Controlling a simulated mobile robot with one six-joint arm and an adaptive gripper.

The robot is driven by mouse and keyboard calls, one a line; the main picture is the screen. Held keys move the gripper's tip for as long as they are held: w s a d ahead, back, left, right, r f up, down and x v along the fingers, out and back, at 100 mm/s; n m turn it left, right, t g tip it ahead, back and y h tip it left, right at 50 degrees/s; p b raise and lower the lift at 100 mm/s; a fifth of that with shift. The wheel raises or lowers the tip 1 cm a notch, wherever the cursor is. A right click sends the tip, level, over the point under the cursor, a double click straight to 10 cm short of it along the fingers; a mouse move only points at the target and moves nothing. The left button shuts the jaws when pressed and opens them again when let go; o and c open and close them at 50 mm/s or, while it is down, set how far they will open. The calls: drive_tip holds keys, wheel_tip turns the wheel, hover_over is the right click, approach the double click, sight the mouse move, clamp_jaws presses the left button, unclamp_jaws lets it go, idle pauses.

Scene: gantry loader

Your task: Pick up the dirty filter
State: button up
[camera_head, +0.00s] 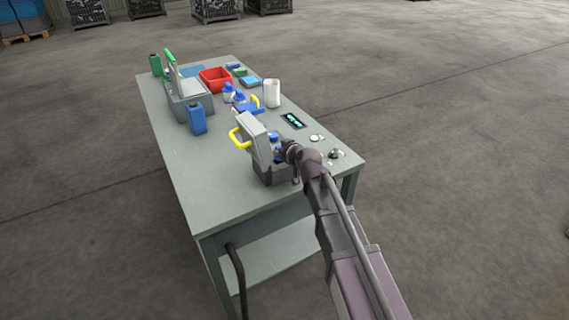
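I cannot make out which thing is the dirty filter. My gripper (277,150) is at the near end of the workbench, at a dark box with a raised grey lid (258,140) and a yellow handle (238,139). A small blue part (274,138) shows beside the gripper; I cannot tell whether it is held or lies in the box. My wrist hides the inside of the box and the fingertips.
The grey workbench (190,180) carries a second box (187,104) with a green-handled lid, a blue canister (197,119), a red bin (215,82), a white jug (272,94) and a dark panel (293,120) with cyan lights. The bench's left front is clear.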

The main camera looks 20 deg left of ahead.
idle(0.3)
clamp_jaws()
drive_tip(key=shift+r, duration=0.2)
wheel_tip(320, 180, up, 10)
drive_tip(key=p, duration=1)
drive_tip(key=shift+f, duration=0.2)
idle(0.6)
